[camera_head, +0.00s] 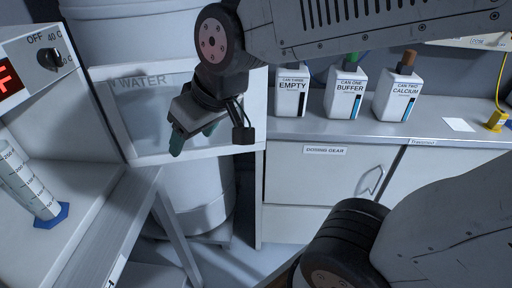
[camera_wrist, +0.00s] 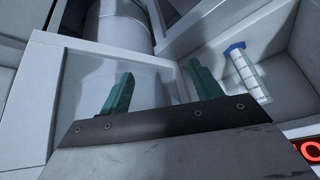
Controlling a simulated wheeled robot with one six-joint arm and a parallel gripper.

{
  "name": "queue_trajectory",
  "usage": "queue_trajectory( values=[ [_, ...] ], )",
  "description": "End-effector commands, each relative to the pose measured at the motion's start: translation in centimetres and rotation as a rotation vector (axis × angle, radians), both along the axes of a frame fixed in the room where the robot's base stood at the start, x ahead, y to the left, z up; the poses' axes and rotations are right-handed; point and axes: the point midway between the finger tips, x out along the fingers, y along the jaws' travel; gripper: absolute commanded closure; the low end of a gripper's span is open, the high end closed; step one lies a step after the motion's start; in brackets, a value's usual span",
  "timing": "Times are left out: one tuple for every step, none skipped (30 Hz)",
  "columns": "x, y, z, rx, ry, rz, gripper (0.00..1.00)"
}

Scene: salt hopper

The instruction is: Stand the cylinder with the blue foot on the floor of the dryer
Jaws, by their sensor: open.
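The cylinder (camera_head: 25,182) is clear with printed graduations and has a blue foot (camera_head: 52,216). It stands foot down on the pale floor of the dryer (camera_head: 92,190), near its left side, and looks upright. The dryer's control panel with a knob (camera_head: 50,60) is above it. In the wrist view the cylinder (camera_wrist: 249,76) shows with its blue foot at the top of the picture. My gripper (camera_head: 193,136) is open and empty, with green fingers, well to the right of the cylinder and apart from it. The wrist view shows both fingers (camera_wrist: 160,72) spread with nothing between them.
A white-framed clear panel (camera_head: 118,125) stands right by my gripper, with a water tank (camera_head: 140,28) behind it. Several bottles, including one marked BUFFER (camera_head: 346,92), stand on the grey counter (camera_head: 330,132) at right. A red display (camera_head: 8,77) is at far left.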

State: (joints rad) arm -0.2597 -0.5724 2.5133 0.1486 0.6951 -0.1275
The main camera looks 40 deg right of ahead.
Motion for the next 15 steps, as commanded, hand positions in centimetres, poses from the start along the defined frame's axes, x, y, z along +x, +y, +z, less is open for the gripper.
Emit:
queue_trajectory(
  values=[
    [-2.1, -2.9, -0.2, -0.031, 0.071, -0.069, 0.36],
    [-3.5, -4.3, -0.4, -0.048, 0.118, -0.103, 0.36],
    [-5.2, -5.8, -0.6, -0.07, 0.175, -0.144, 0.36],
    [-6.4, -6.8, -0.7, -0.084, 0.212, -0.174, 0.36],
    [-7.4, -7.7, -0.8, -0.096, 0.248, -0.202, 0.36],
    [-8.7, -8.6, -0.8, -0.111, 0.288, -0.233, 0.36],
    [-9.5, -9.1, -0.9, -0.119, 0.312, -0.251, 0.36],
    [-10.2, -9.5, -0.9, -0.125, 0.333, -0.269, 0.36],
    [-10.9, -9.8, -0.9, -0.132, 0.355, -0.284, 0.36],
    [-11.3, -10.0, -0.9, -0.136, 0.367, -0.293, 0.36],
    [-11.5, -10.1, -1.0, -0.139, 0.375, -0.299, 0.36],
    [-11.7, -10.2, -1.0, -0.141, 0.383, -0.304, 0.36],
    [-11.8, -10.2, -1.0, -0.142, 0.384, -0.305, 0.36],
    [-11.8, -10.2, -1.0, -0.143, 0.386, -0.305, 0.36],
    [-11.8, -10.2, -1.0, -0.142, 0.386, -0.304, 0.36]
  ],
)
